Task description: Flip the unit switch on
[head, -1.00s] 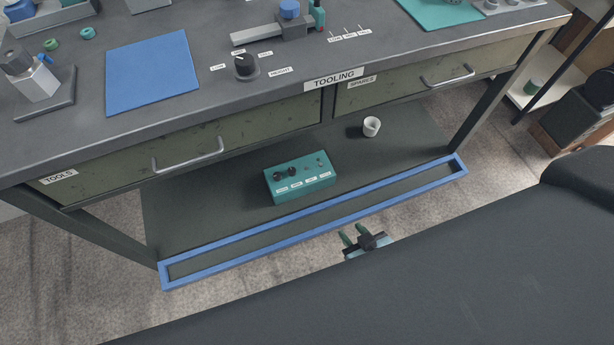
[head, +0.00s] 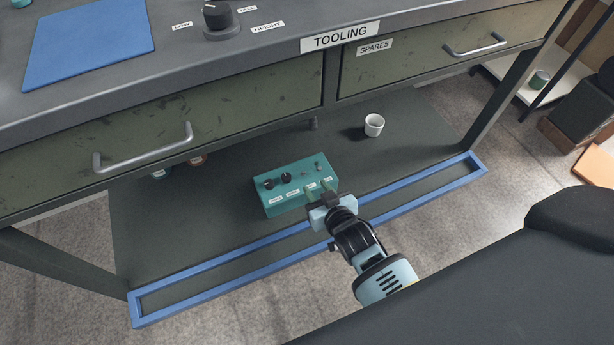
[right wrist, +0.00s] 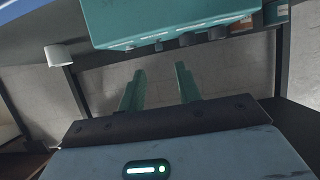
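The teal control unit (head: 293,190) sits on the lower shelf. Dark knobs stand on its left top and small switch-like parts (head: 318,165) on its right top; white labels run along its front. Their positions are too small to read. My right gripper (head: 320,189) is at the unit's right front corner, its green fingertips overlapping the labels; I cannot tell whether they touch. In the right wrist view the two fingers (right wrist: 159,78) are apart with nothing between them, and the unit (right wrist: 165,25) is just beyond. My left gripper is not in view.
A blue rim (head: 230,262) edges the shelf front. A white cup (head: 374,125) stands right of the unit. The drawers and bench top (head: 270,52) overhang the shelf. Small round items (head: 197,160) lie far back left. The shelf left of the unit is clear.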

